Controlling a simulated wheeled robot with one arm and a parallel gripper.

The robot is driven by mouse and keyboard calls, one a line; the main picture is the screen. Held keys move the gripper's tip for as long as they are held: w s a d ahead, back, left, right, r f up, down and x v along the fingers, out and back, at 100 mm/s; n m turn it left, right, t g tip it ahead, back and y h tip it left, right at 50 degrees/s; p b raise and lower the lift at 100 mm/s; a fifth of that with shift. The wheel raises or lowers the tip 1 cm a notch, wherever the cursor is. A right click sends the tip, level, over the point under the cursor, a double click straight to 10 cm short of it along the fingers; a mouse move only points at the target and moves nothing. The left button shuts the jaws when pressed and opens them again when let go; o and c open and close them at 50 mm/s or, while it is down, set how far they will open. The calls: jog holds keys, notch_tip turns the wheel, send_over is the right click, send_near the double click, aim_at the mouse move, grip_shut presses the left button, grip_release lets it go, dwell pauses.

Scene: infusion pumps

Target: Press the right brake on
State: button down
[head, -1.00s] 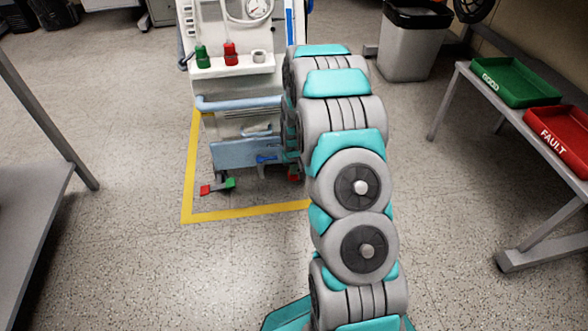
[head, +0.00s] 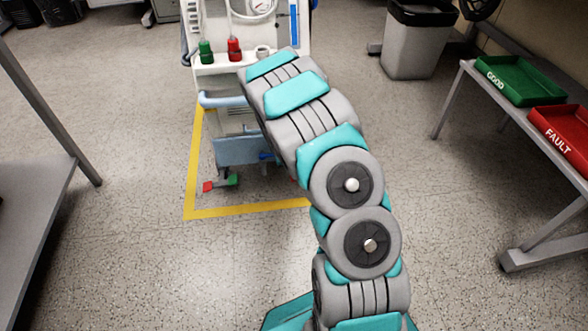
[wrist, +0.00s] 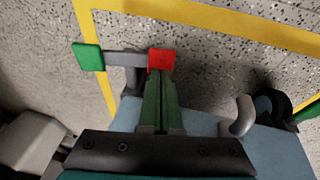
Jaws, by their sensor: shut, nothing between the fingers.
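The pump machine (head: 238,152) stands inside a yellow floor outline. Its left brake pedal, with a red tab and a green tab (head: 232,180), shows low at the front in the head view. My arm mostly hides the right brake there. In the wrist view a pedal on a grey bar, apparently the right brake, has a green tab (wrist: 88,57) at left and a red tab (wrist: 161,59) at right. My gripper (wrist: 158,78) is shut and empty, its green fingertips overlapping the lower edge of the red tab. I cannot tell whether they touch. My gripper is hidden in the head view.
Yellow tape (head: 190,180) marks the floor around the machine. A bench at right holds a green GOOD tray (head: 520,82) and a red FAULT tray (head: 565,135). A grey bin (head: 415,45) stands behind. A grey table (head: 35,210) is at left. The floor in front is clear.

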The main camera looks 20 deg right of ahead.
jog(key=shift+w+a+f, duration=0.1)
jog(key=shift+a+f, duration=0.2)
jog(key=shift+f, duration=0.1)
jog(key=shift+f, duration=0.1)
dwell(0.5)
jog(key=shift+a+r, duration=0.1)
jog(key=shift+r, duration=0.45)
jog(key=w+a+p+v, duration=0.1)
jog(key=a+v, duration=0.1)
jog(key=v, duration=1)
jog(key=shift+r+p, duration=0.2)
jog(key=shift+p, duration=0.15)
